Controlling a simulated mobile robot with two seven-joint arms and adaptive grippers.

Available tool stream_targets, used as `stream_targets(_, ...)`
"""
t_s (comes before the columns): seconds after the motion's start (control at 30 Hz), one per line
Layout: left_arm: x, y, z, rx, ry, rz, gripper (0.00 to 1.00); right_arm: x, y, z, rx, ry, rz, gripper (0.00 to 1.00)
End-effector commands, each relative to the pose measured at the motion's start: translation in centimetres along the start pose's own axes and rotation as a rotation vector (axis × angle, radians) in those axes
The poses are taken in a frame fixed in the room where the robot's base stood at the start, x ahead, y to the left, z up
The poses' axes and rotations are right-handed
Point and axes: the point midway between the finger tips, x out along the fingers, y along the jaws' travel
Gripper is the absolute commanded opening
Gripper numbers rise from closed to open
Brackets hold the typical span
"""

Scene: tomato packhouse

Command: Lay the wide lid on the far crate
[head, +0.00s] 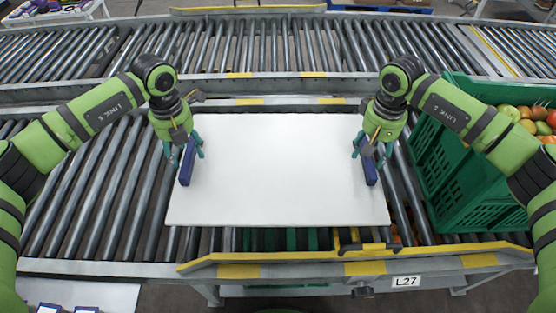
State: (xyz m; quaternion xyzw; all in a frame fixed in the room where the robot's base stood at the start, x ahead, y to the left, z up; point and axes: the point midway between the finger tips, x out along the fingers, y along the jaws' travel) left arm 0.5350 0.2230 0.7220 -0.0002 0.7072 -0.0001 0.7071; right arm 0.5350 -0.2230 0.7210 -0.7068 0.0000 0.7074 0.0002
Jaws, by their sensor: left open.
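The wide lid is a flat white panel (278,170) in the middle of the head view, with a dark blue handle at each short side. My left gripper (186,155) is open, its teal fingers spread over the left handle (186,172). My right gripper (372,152) is over the right handle (370,172), and its fingers also look spread. Green crate parts (290,238) show below the lid's near edge; the lid hides most of what is under it, and I cannot tell whether it rests there.
A green crate of tomatoes (450,190) stands close on the right, beside my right arm. Roller conveyors (90,200) run left to right, with another line (270,45) behind. A yellow-and-grey rail (300,268) with an L27 label borders the near side.

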Motion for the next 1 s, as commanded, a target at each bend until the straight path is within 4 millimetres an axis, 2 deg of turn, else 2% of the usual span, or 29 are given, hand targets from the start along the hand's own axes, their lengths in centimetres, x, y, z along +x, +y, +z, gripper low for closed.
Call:
stream_targets(0.13, 1.08, -0.02, 0.01, 0.000, -0.001, 0.000, 0.58, 1.12, -0.03, -0.01, 0.000, 0.001, 0.000, 0.58)
stream_targets(0.43, 1.34, -0.02, 0.00, 0.000, -0.001, 0.000, 0.58, 1.35, -0.03, -0.01, -0.001, 0.001, 0.000, 0.58)
stream_targets(0.47, 1.33, -0.02, 0.00, 0.000, -0.001, 0.000, 0.54, 1.35, -0.03, -0.01, -0.001, 0.001, 0.000, 0.54)
stream_targets(0.5, 1.33, -0.02, 0.00, 0.000, -0.001, 0.000, 0.38, 1.35, -0.03, -0.01, -0.001, 0.001, 0.000, 0.38)
stream_targets(0.6, 1.32, -0.02, 0.00, 0.000, -0.001, 0.000, 0.00, 1.34, -0.03, -0.01, 0.000, 0.001, 0.000, 0.00)
stream_targets(1.0, 1.10, -0.03, 0.02, 0.000, -0.001, 0.000, 0.00, 1.12, -0.03, -0.03, 0.000, 0.002, 0.000, 0.00)
